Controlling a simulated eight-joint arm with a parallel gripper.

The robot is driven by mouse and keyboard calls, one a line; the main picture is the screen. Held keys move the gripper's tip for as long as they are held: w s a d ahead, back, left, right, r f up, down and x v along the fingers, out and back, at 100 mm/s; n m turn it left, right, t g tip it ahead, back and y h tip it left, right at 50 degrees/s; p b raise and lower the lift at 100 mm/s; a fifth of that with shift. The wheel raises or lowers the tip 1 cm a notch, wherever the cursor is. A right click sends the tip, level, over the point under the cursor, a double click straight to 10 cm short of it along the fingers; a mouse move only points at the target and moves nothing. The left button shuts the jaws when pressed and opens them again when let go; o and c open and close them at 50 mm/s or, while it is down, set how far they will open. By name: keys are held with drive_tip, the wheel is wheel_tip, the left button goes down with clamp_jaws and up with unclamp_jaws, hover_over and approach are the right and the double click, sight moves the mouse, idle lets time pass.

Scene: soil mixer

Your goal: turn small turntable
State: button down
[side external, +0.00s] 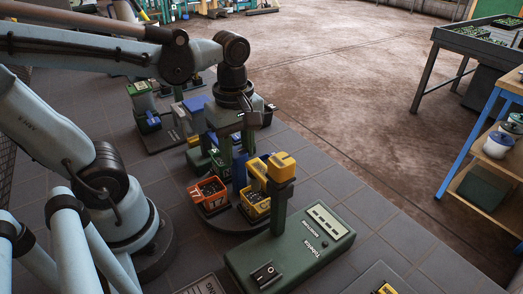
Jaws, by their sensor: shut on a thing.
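The small turntable (236,221) is a low dark round plate in the middle of the side external view. It carries an orange bin (209,194) at its left and a yellow bin (255,205) at its front right, both with dark contents. A blue piece (239,178) stands behind them. My gripper (237,157) points down over the back of the turntable, with its dark green fingers on either side of the blue piece. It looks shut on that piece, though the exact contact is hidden.
A green machine base (300,248) with a switch and a display stands in front right, its post and yellow head (281,166) close to the turntable. Other green and blue devices (147,105) stand behind on dark tiles. The brown floor (340,80) at right is clear.

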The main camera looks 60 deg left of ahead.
drive_tip(key=c, duration=0.7)
unclamp_jaws()
drive_tip(key=shift+r, duration=0.1)
wheel_tip(320, 180, up, 12)
drive_tip(key=shift+f, duration=0.1)
drive_tip(key=w+f+m+t, duration=0.1)
drive_tip(key=f+m+t, duration=0.1)
drive_tip(key=m, duration=0.4)
drive_tip(key=w+f+m+t, duration=0.2)
drive_tip(key=f+m, duration=0.3)
drive_tip(key=m, duration=0.1)
drive_tip(key=w+f+m+t, duration=0.2)
drive_tip(key=f+m+t, duration=0.1)
drive_tip(key=m, duration=0.3)
drive_tip(key=shift+f, duration=0.3)
